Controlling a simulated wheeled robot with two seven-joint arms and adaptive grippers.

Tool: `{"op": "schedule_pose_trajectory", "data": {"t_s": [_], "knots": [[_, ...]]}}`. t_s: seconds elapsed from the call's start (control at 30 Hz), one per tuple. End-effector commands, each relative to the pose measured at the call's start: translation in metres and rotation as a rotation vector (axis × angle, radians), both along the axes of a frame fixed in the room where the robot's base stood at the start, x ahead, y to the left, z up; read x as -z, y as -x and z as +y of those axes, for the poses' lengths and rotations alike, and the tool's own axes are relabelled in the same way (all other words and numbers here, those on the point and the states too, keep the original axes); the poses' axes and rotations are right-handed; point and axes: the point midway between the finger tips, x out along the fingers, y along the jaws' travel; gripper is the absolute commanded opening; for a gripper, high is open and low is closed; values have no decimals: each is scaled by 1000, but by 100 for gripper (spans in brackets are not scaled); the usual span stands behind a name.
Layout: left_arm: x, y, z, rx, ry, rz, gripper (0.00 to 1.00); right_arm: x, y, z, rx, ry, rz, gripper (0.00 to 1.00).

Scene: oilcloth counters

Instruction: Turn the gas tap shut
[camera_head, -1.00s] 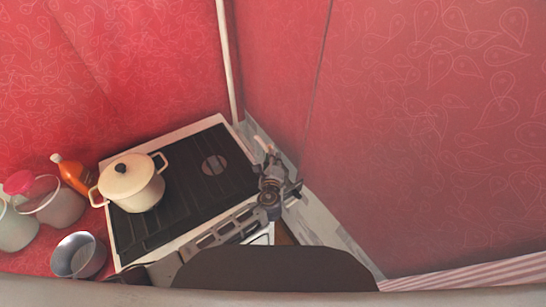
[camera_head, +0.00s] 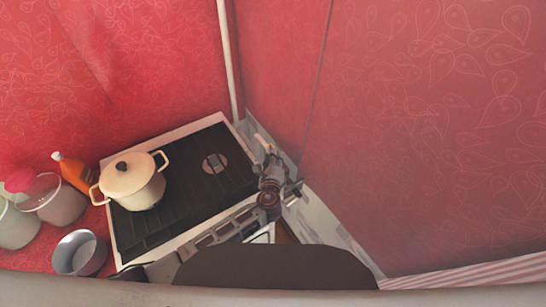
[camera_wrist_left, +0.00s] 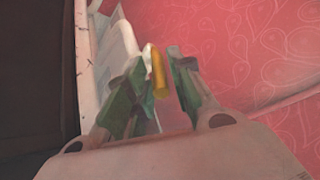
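The gas tap shows in the left wrist view as a yellow handle (camera_wrist_left: 159,72) beside a white pipe-like part (camera_wrist_left: 127,38). My left gripper (camera_wrist_left: 160,68) has its two green-grey fingers apart, one on each side of the handle. The handle is closer to the left finger; whether it touches is unclear, and a gap shows on the right. In the head view my left gripper (camera_head: 270,163) is at the right edge of the stove, over the narrow strip by the wall, and mostly hides the tap. My right gripper is not in view.
The stove (camera_head: 165,230) carries a lidded cream pot (camera_head: 131,186). A pale pole (camera_head: 228,65) rises behind. The red patterned wall (camera_head: 420,130) is close on the gripper's right.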

Motion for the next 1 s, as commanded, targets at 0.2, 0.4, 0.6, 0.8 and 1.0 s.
{"op": "schedule_pose_trajectory", "data": {"t_s": [0.2,0.4,0.6,0.8,1.0], "knots": [[-3,20,1,0,0,2,23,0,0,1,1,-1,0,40],[-8,44,2,0,1,3,23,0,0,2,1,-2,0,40],[-13,69,3,0,0,4,23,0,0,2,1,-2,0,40],[-19,91,4,-2,0,3,23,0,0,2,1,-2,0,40],[-22,106,5,-2,-1,1,23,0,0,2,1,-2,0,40]]}}
